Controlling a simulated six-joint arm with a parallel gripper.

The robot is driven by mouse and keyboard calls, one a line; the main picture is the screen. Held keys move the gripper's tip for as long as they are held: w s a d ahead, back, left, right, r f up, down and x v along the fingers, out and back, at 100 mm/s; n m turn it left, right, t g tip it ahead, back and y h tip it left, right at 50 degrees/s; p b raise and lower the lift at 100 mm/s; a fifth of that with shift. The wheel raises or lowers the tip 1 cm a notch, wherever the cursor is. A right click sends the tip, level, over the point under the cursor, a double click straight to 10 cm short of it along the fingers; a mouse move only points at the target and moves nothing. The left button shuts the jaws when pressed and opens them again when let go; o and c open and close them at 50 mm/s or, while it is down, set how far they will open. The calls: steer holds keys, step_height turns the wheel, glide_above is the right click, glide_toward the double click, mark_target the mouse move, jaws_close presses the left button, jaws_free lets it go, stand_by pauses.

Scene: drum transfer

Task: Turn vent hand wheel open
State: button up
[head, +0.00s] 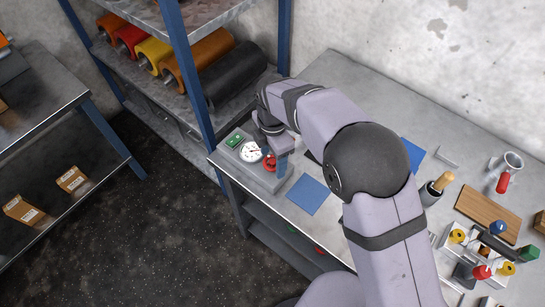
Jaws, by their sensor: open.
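A red hand wheel (269,162) sits on a grey panel box at the near left corner of the workbench, to the right of a white dial gauge (250,152). My gripper (279,163) points down at the wheel, close to its right side. Its fingers partly cover the wheel, and I cannot tell whether they touch it. The gripper is open, with no object seen between the fingers. A green part (235,141) lies on the panel to the left of the gauge. The wheel's turn angle is too small to read.
A blue mat (307,194) lies on the bench right of the panel. A wooden board (487,217), a mug (507,167) and several small coloured parts stand at the right. A blue-post rack with rollers (235,73) rises behind the panel. My arm crosses the bench's middle.

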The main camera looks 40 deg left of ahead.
mark_target(272, 161)
steer(key=shift+r+b, duration=1.1)
steer(key=shift+r, duration=2.45)
steer(key=shift+f, duration=0.15)
steer(key=m, duration=0.4)
steer(key=shift+a, duration=0.1)
steer(key=m, duration=0.4)
steer(key=shift+m, duration=0.4)
steer(key=m, duration=0.4)
steer(key=shift+m, duration=0.3)
steer(key=m, duration=1)
steer(key=shift+m, duration=0.4)
steer(key=m, duration=0.6)
steer(key=shift+s+m, duration=0.1)
steer(key=shift+m, duration=0.2)
